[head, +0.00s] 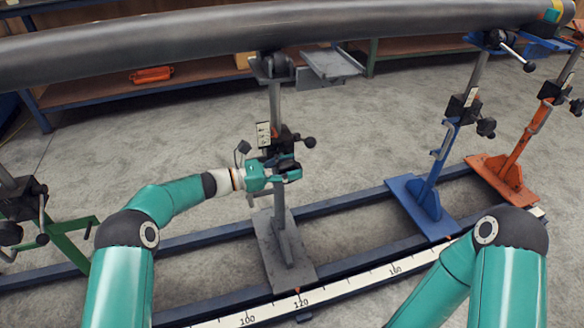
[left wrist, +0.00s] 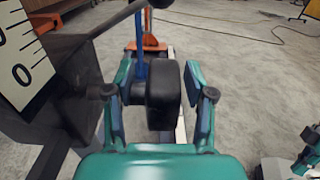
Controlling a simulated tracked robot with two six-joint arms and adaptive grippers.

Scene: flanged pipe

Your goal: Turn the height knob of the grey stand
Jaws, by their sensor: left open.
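The grey stand (head: 275,105) rises in the middle of the head view, its foot plate (head: 265,250) on the blue rails. A dark clamp block with a white scale and black knobs sits halfway up its post. My left gripper (head: 292,168) is at this block, coming from the left. In the left wrist view, a thick black knob (left wrist: 163,95) stands between the two open fingers of my left gripper (left wrist: 163,105). The knob looks close to the left finger, with a gap to the right finger; contact is unclear.
A large grey pipe (head: 200,42) runs above the stands. A blue stand (head: 425,200) and an orange stand (head: 508,170) are to the right, a green stand (head: 72,238) to the left. A ruler strip (head: 345,282) lies along the front rail. The concrete floor behind is mostly clear.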

